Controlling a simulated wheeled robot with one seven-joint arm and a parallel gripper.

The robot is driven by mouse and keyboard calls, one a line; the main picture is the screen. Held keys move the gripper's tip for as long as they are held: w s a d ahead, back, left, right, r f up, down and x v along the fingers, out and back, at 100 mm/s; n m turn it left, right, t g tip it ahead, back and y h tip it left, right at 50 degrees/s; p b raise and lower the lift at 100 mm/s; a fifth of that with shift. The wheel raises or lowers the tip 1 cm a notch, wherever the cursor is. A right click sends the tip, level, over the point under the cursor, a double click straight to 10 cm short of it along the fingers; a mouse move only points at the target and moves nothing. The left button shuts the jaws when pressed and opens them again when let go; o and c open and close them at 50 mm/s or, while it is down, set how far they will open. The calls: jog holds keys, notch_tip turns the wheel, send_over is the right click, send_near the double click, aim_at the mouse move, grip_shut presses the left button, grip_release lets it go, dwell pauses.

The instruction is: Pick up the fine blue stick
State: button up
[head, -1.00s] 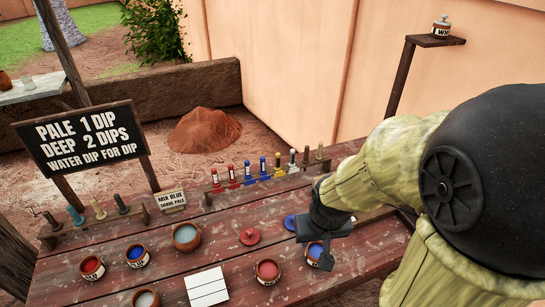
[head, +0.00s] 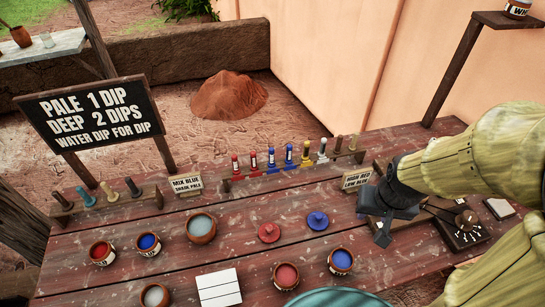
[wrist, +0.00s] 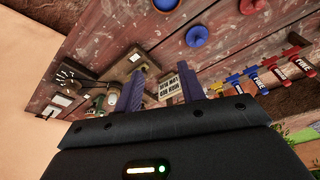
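Two blue sticks stand upright in the wooden rack (head: 290,172), one on the left (head: 271,160) and one on the right (head: 289,156), between red sticks and a yellow one. Their labels are too small to read in the head view. In the wrist view, which is turned over, the blue sticks also show at the right, one (wrist: 256,81) beside the other (wrist: 236,86). My gripper (head: 383,234) is right of the rack, pointing down over the table. In the wrist view my gripper (wrist: 160,78) has its two fingers apart with nothing held between them.
A small sign (head: 356,180) stands close to my gripper. A blue lid (head: 317,221) and a red lid (head: 269,232) lie in front of the rack. Paint pots (head: 340,261) stand nearer. A dark tray (head: 462,232) lies to the right. Bare tabletop lies between rack and lids.

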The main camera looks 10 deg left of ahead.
jog(key=w+a+r+n, duration=0.2)
jog(key=w+a, duration=0.3)
jog(key=w, duration=0.6)
notch_tip(320, 180, up, 2)
jog(key=n+g, duration=0.3)
jog(key=n, duration=0.3)
send_over(272, 162)
jog(key=w, duration=0.1)
jog(key=shift+w+a, duration=0.2)
jog(key=shift+a, duration=0.4)
notch_tip(272, 162, down, 12)
jog(key=shift+f+p, duration=0.1)
jog(key=shift+p, duration=0.4)
